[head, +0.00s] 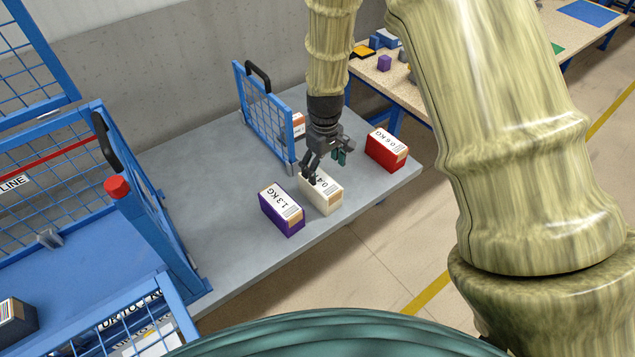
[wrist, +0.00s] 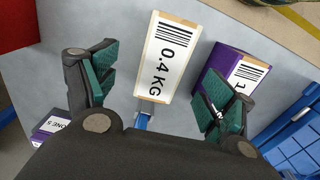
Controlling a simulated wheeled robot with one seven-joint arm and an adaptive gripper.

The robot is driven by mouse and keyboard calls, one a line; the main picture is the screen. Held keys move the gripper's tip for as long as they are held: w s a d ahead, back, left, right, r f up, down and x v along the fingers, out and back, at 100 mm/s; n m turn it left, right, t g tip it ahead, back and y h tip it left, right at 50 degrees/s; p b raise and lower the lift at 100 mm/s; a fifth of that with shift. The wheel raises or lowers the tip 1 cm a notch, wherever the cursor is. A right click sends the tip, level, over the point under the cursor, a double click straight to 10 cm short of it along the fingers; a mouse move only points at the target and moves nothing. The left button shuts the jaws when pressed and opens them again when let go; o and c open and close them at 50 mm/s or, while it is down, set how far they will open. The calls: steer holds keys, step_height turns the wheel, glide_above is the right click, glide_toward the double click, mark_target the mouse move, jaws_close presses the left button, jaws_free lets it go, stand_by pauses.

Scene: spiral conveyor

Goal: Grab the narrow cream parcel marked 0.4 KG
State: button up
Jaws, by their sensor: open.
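The narrow cream parcel (head: 322,197) marked 0.4 KG lies on the grey table top beside the purple parcel. In the wrist view its label and barcode (wrist: 168,58) face me, with the parcel between and beyond my fingers. My gripper (head: 325,168) is just above the far end of the cream parcel and hides part of its label in the head view. In the wrist view the fingers of my gripper (wrist: 155,88) are spread wide with green pads, and nothing is held. I cannot tell whether a finger touches the parcel.
A purple parcel (head: 281,210) marked 1.3 KG stands close to the left of the cream one; my right finger overlaps it in the wrist view (wrist: 218,68). A red parcel (head: 386,150) marked 0.6 KG is to the right. A blue mesh gate (head: 263,115) stands behind.

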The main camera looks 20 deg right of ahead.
mark_target(322, 180)
steer(key=shift+w+f, duration=0.1)
steer(key=shift+f, duration=0.1)
step_height(322, 180, down, 4)
steer(key=shift+a+f, duration=0.1)
steer(key=shift+f, duration=0.15)
steer(key=shift+a+f+p, duration=0.15)
steer(key=shift+f+p, duration=0.15)
steer(key=shift+f, duration=1.1)
steer(key=shift+a+f+p, duration=0.15)
steer(key=shift+f+p, duration=0.15)
steer(key=shift+f, duration=1.1)
steer(key=c, duration=1.3)
steer(key=shift+w, duration=0.1)
steer(key=shift+c, duration=0.4)
steer(key=shift+r, duration=0.15)
